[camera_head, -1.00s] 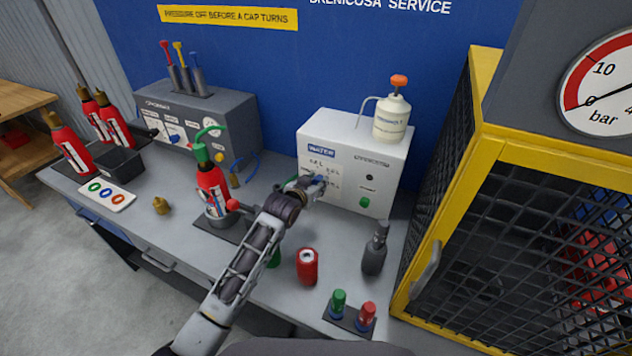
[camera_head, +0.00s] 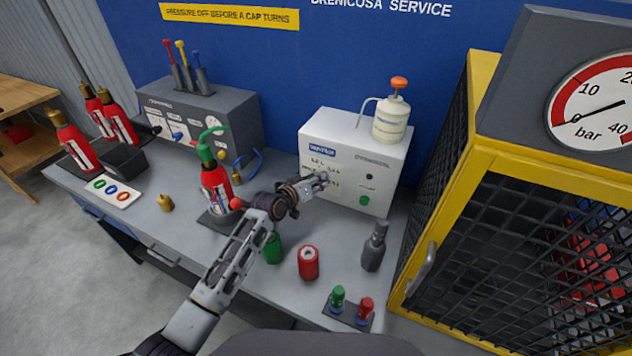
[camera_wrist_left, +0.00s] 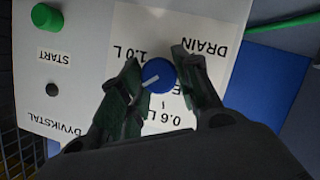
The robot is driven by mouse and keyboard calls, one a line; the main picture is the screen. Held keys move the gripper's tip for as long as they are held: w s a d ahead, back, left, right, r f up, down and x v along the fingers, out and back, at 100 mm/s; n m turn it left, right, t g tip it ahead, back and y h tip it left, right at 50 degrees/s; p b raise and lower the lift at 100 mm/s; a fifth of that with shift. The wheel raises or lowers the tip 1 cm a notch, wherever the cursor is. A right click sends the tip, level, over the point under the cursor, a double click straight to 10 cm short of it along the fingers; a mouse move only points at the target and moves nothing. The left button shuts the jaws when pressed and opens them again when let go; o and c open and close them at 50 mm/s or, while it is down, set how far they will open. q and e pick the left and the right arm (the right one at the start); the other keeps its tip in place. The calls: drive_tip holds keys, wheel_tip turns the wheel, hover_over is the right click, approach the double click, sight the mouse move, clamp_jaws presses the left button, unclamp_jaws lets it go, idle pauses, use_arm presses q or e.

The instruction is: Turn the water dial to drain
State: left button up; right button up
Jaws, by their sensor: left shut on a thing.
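The water unit (camera_head: 345,150) is a white box with a printed front panel, standing at the back of the bench. Its blue water dial (camera_wrist_left: 158,75) shows in the left wrist view, with a white pointer line slanting to the lower left. The DRAIN label (camera_wrist_left: 206,48) is at the dial's upper right in that upside-down view, 1.0 L at upper left, 0.6 L below. My left gripper (camera_head: 322,181) reaches the panel, and its fingers (camera_wrist_left: 160,72) are shut on the dial, one on each side. In the head view the fingers mostly hide the dial. My right gripper is out of view.
A red extinguisher (camera_head: 215,188) stands left of my left arm. A red can (camera_head: 308,263), a green can (camera_head: 272,248) and a grey bottle (camera_head: 375,248) stand in front of the unit. A yellow-framed mesh cage (camera_head: 500,220) borders the right.

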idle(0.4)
use_arm(q)
drive_tip(key=o, duration=1)
drive_tip(key=shift+s+a, duration=0.15)
drive_tip(key=v, duration=0.7)
